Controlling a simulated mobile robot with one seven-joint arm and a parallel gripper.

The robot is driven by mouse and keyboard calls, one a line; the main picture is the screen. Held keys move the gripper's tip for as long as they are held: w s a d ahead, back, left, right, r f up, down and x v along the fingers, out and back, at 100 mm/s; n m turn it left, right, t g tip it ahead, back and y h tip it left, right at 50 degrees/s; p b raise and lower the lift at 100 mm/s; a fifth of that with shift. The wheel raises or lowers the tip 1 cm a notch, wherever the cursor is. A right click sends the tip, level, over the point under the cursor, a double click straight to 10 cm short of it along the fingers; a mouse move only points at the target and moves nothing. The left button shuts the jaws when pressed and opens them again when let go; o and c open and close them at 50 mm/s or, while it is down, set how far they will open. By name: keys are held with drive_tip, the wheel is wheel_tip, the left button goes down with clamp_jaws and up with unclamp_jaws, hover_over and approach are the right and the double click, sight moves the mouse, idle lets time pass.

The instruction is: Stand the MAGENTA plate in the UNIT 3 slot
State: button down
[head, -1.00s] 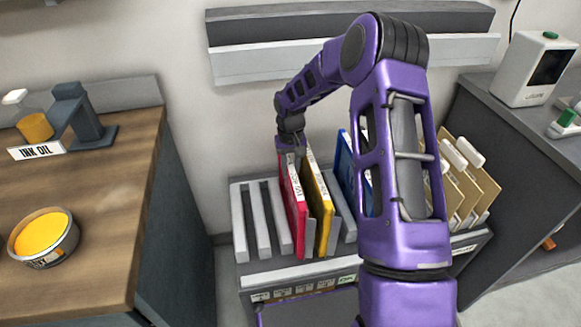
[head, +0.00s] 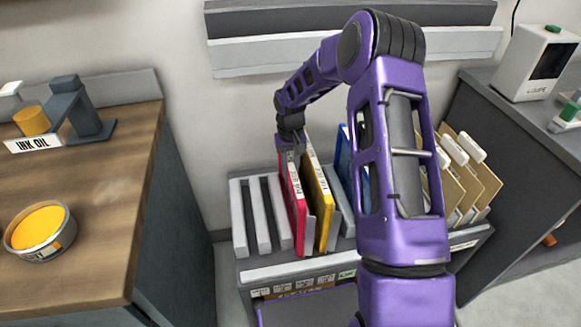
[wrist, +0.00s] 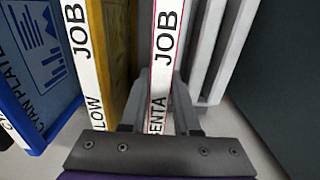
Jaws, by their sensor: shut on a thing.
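The magenta plate (head: 300,219) stands upright in the grey slotted rack (head: 290,272), just left of the yellow plate (head: 321,205). My gripper (head: 292,150) is over its top edge and shut on it. In the wrist view, the magenta plate's white label edge (wrist: 166,45), reading "JOB" and "ENTA", runs between the two fingers (wrist: 160,115). Whether the plate is fully seated cannot be told. The slot labels (head: 283,290) on the rack's front are too small to read, so I cannot tell which slot is UNIT 3.
Empty slots between grey dividers (head: 259,215) lie left of the magenta plate. A blue plate (head: 345,165) stands to the right, partly behind my arm. Tan boards (head: 465,185) stand farther right. A wooden counter (head: 100,210) with an ink tin (head: 38,230) is at left.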

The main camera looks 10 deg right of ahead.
drive_tip(key=c, duration=0.6)
unclamp_jaws()
drive_tip(key=shift+o, duration=0.2)
wheel_tip(320, 180, up, 17)
drive_tip(key=p, duration=0.2)
drive_tip(key=shift+r, duration=0.15)
drive_tip(key=shift+r, duration=0.1)
wheel_tip(320, 180, up, 5)
drive_tip(key=p, duration=0.4)
